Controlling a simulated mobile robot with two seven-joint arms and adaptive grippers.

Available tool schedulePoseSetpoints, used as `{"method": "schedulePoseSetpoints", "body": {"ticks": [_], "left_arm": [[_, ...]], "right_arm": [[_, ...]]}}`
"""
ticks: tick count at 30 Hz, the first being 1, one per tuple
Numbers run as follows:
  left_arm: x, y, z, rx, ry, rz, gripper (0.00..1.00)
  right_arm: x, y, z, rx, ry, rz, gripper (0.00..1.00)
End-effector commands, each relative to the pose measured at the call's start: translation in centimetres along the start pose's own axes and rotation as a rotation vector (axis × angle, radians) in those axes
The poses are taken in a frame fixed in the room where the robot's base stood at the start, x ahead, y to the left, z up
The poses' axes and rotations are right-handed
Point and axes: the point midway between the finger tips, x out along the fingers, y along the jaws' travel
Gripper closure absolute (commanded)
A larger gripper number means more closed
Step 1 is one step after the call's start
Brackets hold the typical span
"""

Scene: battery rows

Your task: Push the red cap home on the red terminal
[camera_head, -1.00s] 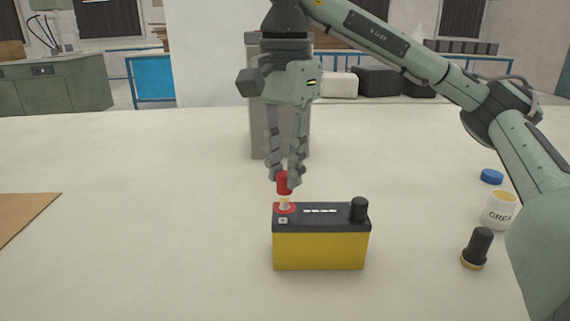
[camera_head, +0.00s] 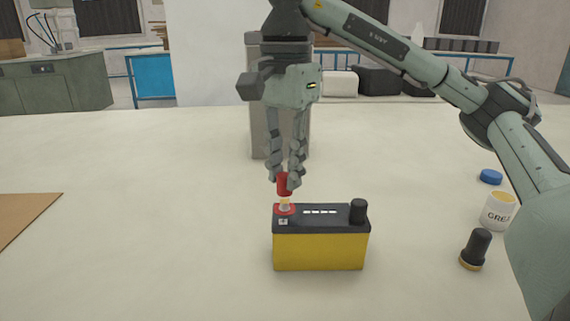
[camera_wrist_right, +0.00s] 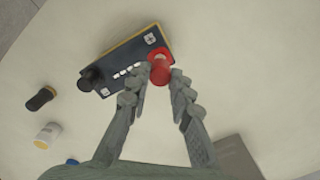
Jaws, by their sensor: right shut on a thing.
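The yellow battery (camera_head: 320,250) with a dark top stands upright on the table. Its red terminal (camera_head: 284,209) is at the left end of the top, with a red ring around a pale post. My right gripper (camera_head: 285,182) is shut on the red cap (camera_head: 284,186) from above. The cap is upright over the terminal, and a short pale part shows between cap and ring. My left gripper is not in view.
A black cap (camera_head: 358,209) covers the battery's other terminal. A dark brush-like piece (camera_head: 478,249), a white grease pot (camera_head: 497,211) and a blue lid (camera_head: 491,177) are at the right. A brown board (camera_head: 22,218) lies at the left. The table around the battery is clear.

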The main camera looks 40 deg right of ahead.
Motion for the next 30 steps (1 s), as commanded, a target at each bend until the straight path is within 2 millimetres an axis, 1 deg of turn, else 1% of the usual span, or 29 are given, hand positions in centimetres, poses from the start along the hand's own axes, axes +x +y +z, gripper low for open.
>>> {"method": "schedulePoseSetpoints", "body": {"ticks": [14, 30], "left_arm": [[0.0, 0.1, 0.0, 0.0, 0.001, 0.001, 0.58], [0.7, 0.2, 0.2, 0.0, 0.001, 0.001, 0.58]], "right_arm": [[0.1, 0.0, 0.0, 0.0, 0.0, 0.0, 0.92], [1.2, 0.0, 0.0, 0.0, 0.0, 0.0, 0.92]]}}
